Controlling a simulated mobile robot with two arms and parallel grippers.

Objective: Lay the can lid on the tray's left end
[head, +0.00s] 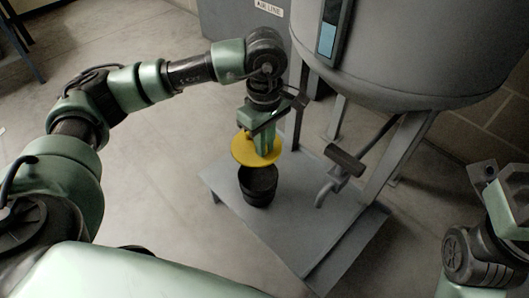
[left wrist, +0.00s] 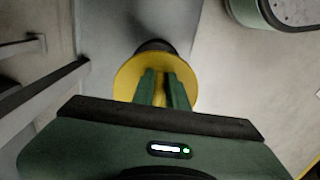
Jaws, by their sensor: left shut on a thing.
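The can lid (head: 243,149) is a flat yellow disc. My left gripper (head: 265,146) is shut on it and points down. The lid also shows in the left wrist view (left wrist: 127,82), with the fingers (left wrist: 164,95) against it. A black open can (head: 258,186) stands upright on the grey tray (head: 315,222), toward its left end. In the head view the lid is just above and behind the can's rim; I cannot tell the exact gap. In the left wrist view the can (left wrist: 154,46) is mostly hidden behind the lid.
A big grey tank (head: 400,50) on legs stands over the tray's back. A tap (head: 332,185) with a dark handle hangs above the tray's middle. The tray's front right is bare. Part of my right arm shows at the right edge; its fingertips are not clear.

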